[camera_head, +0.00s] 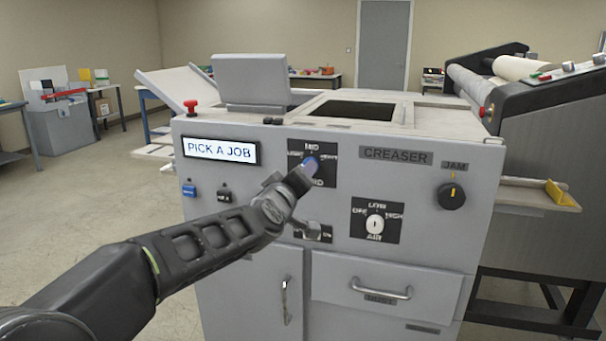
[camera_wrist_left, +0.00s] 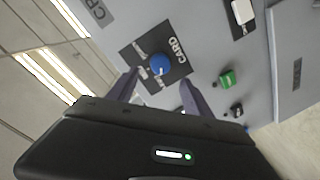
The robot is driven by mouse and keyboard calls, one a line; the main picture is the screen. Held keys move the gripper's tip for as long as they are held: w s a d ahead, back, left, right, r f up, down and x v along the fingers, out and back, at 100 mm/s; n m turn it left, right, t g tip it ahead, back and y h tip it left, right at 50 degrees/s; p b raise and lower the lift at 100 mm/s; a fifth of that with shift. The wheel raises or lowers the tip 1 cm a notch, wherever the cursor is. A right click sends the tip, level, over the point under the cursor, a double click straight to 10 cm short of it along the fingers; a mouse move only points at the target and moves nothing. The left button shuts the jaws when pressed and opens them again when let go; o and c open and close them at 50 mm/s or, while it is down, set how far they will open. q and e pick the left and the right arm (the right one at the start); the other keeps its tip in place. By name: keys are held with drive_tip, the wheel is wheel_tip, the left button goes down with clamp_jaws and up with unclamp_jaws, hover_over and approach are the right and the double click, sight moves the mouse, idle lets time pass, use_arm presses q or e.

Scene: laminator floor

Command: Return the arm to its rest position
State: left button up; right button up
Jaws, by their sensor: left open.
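My left arm reaches in from the lower left in the head view, with its gripper (camera_head: 299,183) in front of the grey creaser's (camera_head: 240,225) control panel. The blue CARD knob (camera_head: 310,166) is just beyond the gripper and partly hidden by it. In the left wrist view, my left gripper (camera_wrist_left: 162,84) has its two fingers spread, with nothing held. The blue knob (camera_wrist_left: 159,65) appears in line with the gap, clear of both fingers. How far the fingertips are from the panel is hard to tell. My right gripper is not in view.
A drawer handle (camera_head: 381,290) sticks out below. Open floor (camera_head: 70,210) lies to the left.

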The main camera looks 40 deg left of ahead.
use_arm(q)
drive_tip(key=shift+s+d, duration=0.15)
drive_tip(key=shift+s, duration=0.15)
idle(0.4)
